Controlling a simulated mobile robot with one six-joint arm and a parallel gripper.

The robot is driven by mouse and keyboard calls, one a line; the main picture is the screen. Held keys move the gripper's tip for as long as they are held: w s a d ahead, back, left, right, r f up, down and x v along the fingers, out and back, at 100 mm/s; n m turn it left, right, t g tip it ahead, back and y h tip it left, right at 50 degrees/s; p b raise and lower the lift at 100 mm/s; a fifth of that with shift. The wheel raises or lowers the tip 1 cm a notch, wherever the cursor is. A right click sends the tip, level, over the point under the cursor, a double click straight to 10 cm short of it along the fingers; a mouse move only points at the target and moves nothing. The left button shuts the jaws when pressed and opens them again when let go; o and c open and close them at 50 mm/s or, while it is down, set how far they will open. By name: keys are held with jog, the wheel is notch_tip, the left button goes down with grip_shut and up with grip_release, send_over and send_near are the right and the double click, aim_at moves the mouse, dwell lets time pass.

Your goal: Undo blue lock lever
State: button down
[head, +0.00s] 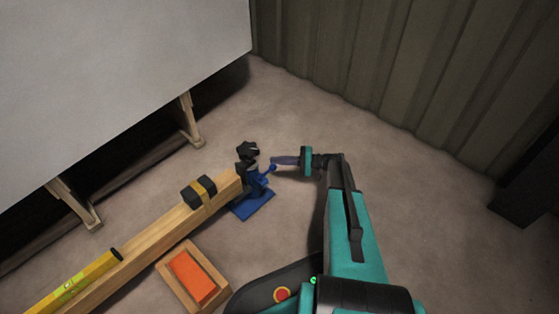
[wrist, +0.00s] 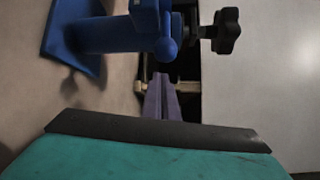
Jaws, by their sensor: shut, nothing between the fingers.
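The blue lock lever (head: 268,171) sticks out from the blue stand at the end of the wooden beam, in the middle of the head view. Its round blue knob (wrist: 166,49) shows at the top centre of the wrist view. My gripper (head: 275,160) comes from the right, and its fingertips are at or very close to the lever's end. In the wrist view the fingers (wrist: 162,100) are together, pointing at the knob; I cannot tell whether they touch it. The gripper is shut and empty. A black star knob (wrist: 228,32) is right of the lever.
The blue base plate (head: 254,205) stands on the floor. The wooden beam (head: 150,246) runs to the lower left, with a yellow level (head: 75,284) along it. A wooden tray with an orange block (head: 192,277) lies in front. The floor (head: 400,190) at right is clear up to the ribbed wall.

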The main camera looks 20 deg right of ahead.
jog(key=shift+s+a+r+b, duration=0.1)
jog(key=shift+s+b, duration=0.1)
jog(key=shift+s, duration=0.3)
jog(key=shift+s+a+r+b, duration=0.1)
jog(key=shift+s+b, duration=0.05)
jog(key=shift+s, duration=0.3)
